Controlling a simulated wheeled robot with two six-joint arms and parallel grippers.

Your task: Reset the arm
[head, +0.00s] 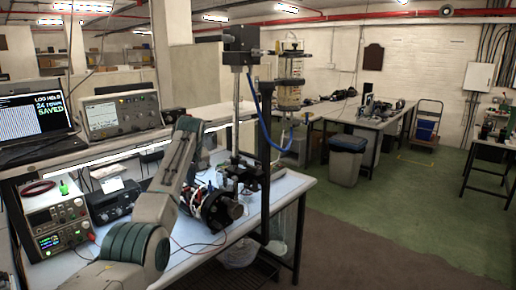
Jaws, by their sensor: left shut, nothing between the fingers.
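My left arm comes in from the lower left and rises over the bench (290,187). Its dark end with my left gripper (228,208) is low over the bench top, beside the black stand. The gripper is shut with nothing seen in it; its fingertips are small and hard to make out against the dark parts there. A clear cylinder (289,92) with metal end caps is held upright at the stand, above and right of the gripper and apart from it. A blue hose (266,128) hangs by it. My right gripper is not in view.
The black stand (265,170) rises close to my left gripper. A laptop (38,118), an oscilloscope (120,113) and power supplies (60,222) stand at the left. A grey bin (346,162) is beyond the bench. Green floor (440,205) at the right is clear.

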